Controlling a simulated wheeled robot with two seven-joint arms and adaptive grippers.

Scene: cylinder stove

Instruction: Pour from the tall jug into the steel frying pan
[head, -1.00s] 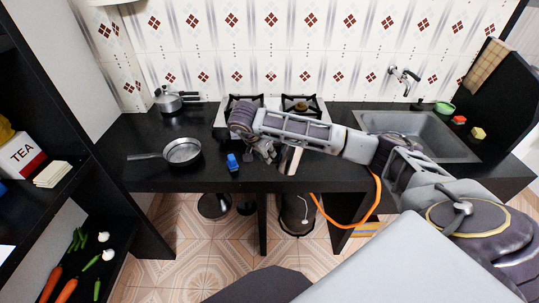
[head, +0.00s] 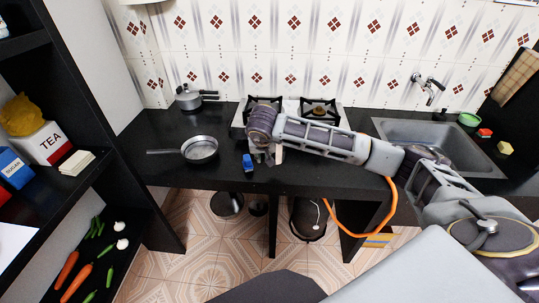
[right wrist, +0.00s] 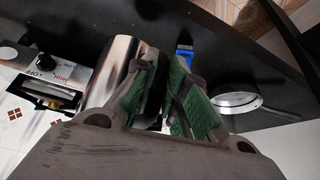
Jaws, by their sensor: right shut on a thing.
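The steel frying pan (head: 200,150) sits on the black counter, left of centre, its handle pointing left. It also shows in the right wrist view (right wrist: 236,103), to the right of the fingers. My right gripper (head: 266,156) is right of the pan, over the front of the counter. In the right wrist view, its green-padded fingers (right wrist: 168,100) are shut on the tall jug (right wrist: 112,72), a shiny steel cylinder beside the left finger. The exact grip spot is hidden. In the head view the gripper hides most of the jug (head: 279,156). My left gripper is out of view.
A small blue object (head: 248,162) stands on the counter between pan and gripper. A stove (head: 345,117) is behind my right arm, a lidded pot (head: 188,98) at the back left, a sink (head: 440,140) at right. The counter left of the pan is clear.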

